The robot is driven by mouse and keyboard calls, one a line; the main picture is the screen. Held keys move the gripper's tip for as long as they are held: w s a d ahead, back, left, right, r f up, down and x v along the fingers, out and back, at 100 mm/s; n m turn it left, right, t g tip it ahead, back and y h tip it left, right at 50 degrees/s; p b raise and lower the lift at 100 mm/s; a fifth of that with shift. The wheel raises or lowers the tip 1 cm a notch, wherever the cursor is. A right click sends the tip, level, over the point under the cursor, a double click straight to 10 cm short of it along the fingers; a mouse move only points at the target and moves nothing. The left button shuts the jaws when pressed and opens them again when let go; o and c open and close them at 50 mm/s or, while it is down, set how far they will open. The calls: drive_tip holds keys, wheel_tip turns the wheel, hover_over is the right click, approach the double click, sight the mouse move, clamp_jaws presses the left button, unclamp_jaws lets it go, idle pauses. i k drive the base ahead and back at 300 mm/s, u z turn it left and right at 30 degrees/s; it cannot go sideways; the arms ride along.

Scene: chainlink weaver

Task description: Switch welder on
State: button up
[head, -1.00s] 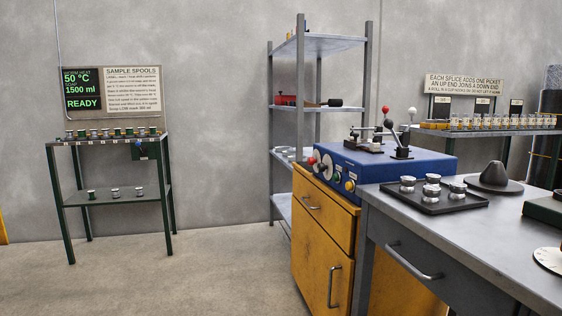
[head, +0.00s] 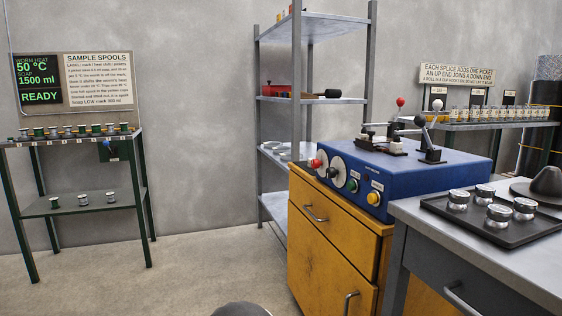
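The welder appears to be the blue machine (head: 400,178) on top of the yellow cabinet (head: 335,255). Its front-left face carries two round dials, a red knob (head: 315,163), a green button (head: 352,186) and a yellow button (head: 374,198). Clamps and levers stand on its top, one with a red ball and one with a white ball. The small labels are too small to read, and I cannot tell whether it is on. My gripper is not in view.
A grey workbench (head: 475,245) with a black tray (head: 472,222) of several metal-lidded jars stands at the right. A grey shelf rack (head: 312,100) is behind the welder. A green stand (head: 75,211) of spools is at the left. Open floor lies between the stand and the cabinet.

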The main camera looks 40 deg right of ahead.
sight(315, 164)
drive_tip(key=z, duration=0.3)
drive_tip(key=i, duration=1.05)
drive_tip(key=z, duration=0.55)
